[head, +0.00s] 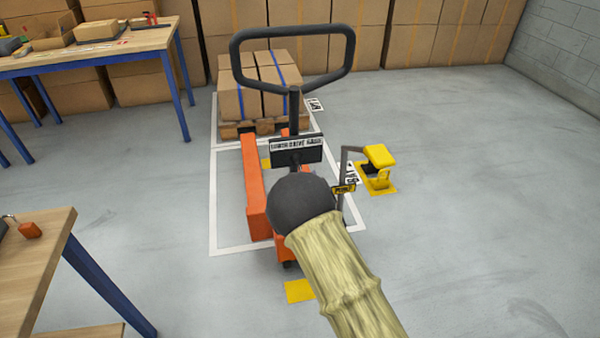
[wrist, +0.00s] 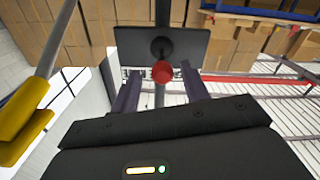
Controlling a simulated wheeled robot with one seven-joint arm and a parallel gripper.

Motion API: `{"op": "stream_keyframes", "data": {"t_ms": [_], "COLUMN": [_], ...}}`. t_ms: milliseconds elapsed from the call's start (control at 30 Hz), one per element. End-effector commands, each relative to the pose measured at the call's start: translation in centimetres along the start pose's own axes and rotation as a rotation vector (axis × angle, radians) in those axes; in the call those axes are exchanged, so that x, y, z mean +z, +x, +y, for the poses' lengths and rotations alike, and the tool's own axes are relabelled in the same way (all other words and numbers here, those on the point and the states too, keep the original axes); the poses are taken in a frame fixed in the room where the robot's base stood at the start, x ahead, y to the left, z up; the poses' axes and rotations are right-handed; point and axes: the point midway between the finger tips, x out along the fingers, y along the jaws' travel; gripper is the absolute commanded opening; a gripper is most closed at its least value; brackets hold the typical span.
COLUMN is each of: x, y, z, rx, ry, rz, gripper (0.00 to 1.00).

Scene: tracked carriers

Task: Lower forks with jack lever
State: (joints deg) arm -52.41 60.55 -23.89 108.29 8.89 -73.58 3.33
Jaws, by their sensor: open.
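The pallet jack has orange forks (head: 254,190) and a black loop handle (head: 292,31). A black panel (head: 310,151) on its column reads LOWER, DRIVE, RAISE. In the wrist view a lever with a red knob (wrist: 162,72) stands in front of the back of a black plate (wrist: 188,46). My gripper (wrist: 160,80) is open, with one finger on each side of the red knob; I cannot tell whether either touches it. My arm hides the gripper and lever in the head view.
Cartons (head: 240,102) sit on a wooden pallet (head: 232,130) at the fork ends. A yellow stand (head: 379,156) with a grey post is right of the jack. Workbenches (head: 115,46) (head: 30,262) are at left. Floor at right is clear.

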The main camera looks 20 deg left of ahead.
Motion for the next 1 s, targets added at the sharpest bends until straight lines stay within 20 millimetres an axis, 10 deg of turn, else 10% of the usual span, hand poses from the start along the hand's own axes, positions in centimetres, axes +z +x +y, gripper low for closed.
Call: {"op": "stream_keyframes", "data": {"t_ms": [667,1000], "x": [-0.2,-0.2], "y": [4.7,4.7], "z": [-0.8,-0.7], "rx": [-0.011,-0.010], "ry": [0.000,0.000], "rz": [0.002,0.002], "gripper": [0.45,0.00]}}
